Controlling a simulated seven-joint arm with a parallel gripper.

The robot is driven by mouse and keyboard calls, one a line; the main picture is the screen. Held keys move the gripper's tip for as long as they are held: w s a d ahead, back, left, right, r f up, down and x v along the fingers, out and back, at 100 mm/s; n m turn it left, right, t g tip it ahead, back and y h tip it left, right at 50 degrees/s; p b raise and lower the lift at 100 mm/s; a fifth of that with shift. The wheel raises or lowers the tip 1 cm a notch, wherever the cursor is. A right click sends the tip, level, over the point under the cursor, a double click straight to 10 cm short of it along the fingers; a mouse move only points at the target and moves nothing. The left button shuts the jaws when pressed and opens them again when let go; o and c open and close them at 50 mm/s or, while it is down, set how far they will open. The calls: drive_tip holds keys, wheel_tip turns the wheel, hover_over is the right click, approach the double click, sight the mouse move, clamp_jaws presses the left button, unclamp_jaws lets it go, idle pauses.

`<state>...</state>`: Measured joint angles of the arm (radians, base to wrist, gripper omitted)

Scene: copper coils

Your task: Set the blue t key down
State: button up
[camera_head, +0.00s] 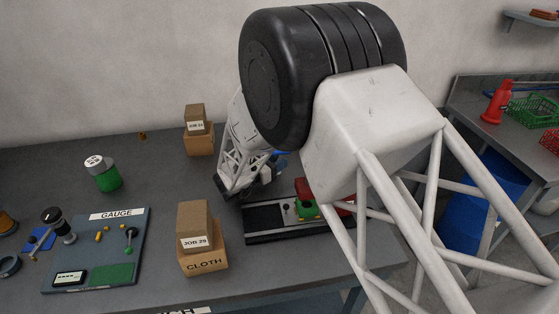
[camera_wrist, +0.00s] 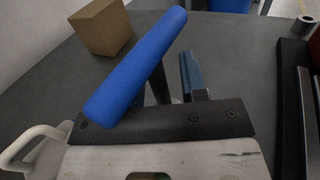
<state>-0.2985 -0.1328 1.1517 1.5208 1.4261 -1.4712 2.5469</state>
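The blue t key (camera_wrist: 140,65) shows large in the wrist view as a thick blue handle slanting across the front of my gripper (camera_wrist: 172,85). A dark shaft shows partly behind the handle. One finger with a blue-grey pad shows right of the shaft; the handle hides most of the other. The gripper appears shut on the key, but the contact itself is hidden.
A cardboard box (camera_wrist: 101,26) stands near the gripper in the wrist view. Stacked boxes marked JOB 29 and CLOTH (camera_head: 204,262) stand at the bench's front. A gauge board (camera_head: 70,270) and a green-and-white canister (camera_head: 103,174) lie left. Bare bench lies between canister and gripper.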

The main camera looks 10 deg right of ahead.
drive_tip(key=shift+v, duration=3.25)
drive_tip(key=shift+d, duration=0.1)
